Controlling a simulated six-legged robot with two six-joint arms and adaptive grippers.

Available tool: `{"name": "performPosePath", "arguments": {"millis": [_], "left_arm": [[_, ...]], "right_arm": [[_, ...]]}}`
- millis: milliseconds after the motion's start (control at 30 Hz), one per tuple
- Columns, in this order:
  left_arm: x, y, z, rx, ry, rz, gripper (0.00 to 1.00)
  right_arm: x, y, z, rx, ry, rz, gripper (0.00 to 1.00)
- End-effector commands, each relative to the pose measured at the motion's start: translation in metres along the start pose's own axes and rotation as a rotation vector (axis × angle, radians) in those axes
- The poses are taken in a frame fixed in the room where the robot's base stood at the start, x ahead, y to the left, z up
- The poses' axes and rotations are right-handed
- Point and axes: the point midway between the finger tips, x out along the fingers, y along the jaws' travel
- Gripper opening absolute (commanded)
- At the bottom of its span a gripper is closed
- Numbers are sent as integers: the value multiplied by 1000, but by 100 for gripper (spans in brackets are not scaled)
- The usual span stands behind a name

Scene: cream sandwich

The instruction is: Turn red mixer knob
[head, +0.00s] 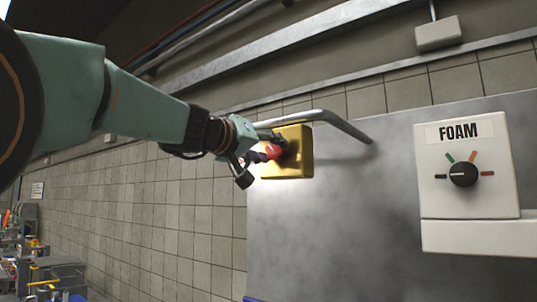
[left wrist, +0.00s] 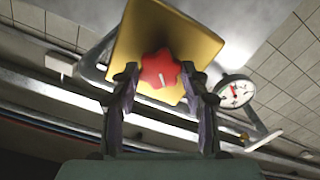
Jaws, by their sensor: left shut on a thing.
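The red mixer knob (head: 273,151) sits on the front of a gold box (head: 297,165) fixed to a grey metal panel. In the left wrist view the knob (left wrist: 161,69) is lobed, with a short pale mark on it, on the gold plate (left wrist: 190,40). My left gripper (head: 262,154) reaches the knob from the left. In the left wrist view its two fingers (left wrist: 160,82) stand on either side of the knob, shut on it. The fingers partly cover the knob in the head view. My right gripper is not in view.
A white FOAM box with a black dial (head: 463,174) is on the panel at right. A metal pipe (head: 345,123) bends round behind the gold box. A round gauge (left wrist: 235,91) shows in the left wrist view. Cluttered equipment (head: 45,275) stands at lower left.

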Motion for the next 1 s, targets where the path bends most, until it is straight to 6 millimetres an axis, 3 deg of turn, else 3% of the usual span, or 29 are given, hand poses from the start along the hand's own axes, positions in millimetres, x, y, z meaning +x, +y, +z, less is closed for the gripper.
{"name": "performPosePath", "arguments": {"millis": [400, 933, 967, 1000], "left_arm": [[0, 0, 1, -182, -2, 0, 14], [0, 0, 0, -204, -2, 1, 14], [0, 0, 1, -204, -2, 1, 48], [0, 0, 0, -203, -2, 1, 52]], "right_arm": [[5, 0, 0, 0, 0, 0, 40], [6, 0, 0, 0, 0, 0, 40], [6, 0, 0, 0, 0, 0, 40], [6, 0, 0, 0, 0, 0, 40]]}}
